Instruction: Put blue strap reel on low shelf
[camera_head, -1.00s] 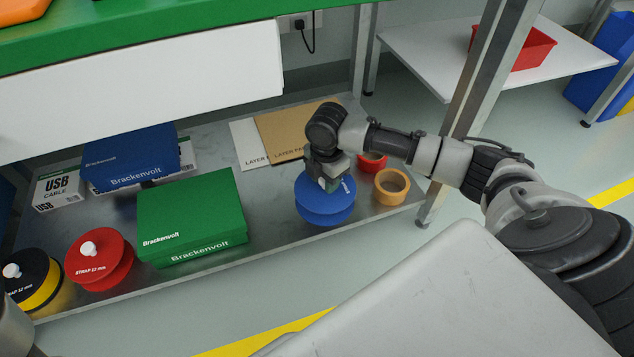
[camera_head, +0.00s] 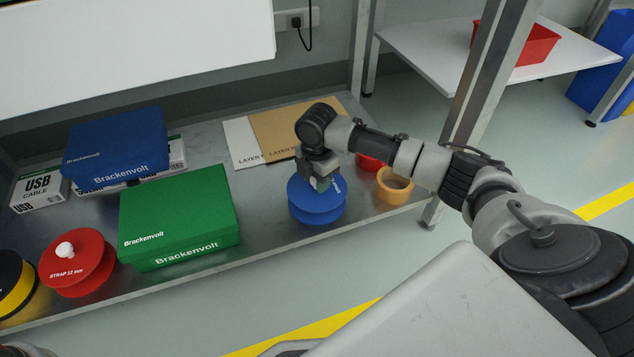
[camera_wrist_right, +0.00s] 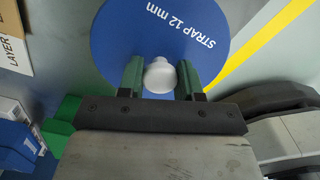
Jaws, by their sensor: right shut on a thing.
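The blue strap reel (camera_head: 317,205) is at the front edge of the low metal shelf (camera_head: 283,232) in the head view, between a green box and an orange tape roll. My right gripper (camera_head: 320,184) is directly above it, pointing down. In the right wrist view the gripper (camera_wrist_right: 160,78) is shut on the white knob of the blue reel (camera_wrist_right: 150,35), with a finger on each side. The reel looks level. I cannot tell whether its underside touches the shelf. My left gripper does not show clearly.
A green box (camera_head: 178,215) and a red strap reel (camera_head: 77,262) stand left. A black and yellow reel (camera_head: 15,283), a blue box (camera_head: 115,145) and a USB cable box (camera_head: 40,188) are further left. An orange tape roll (camera_head: 394,186) and a shelf post (camera_head: 490,75) are right.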

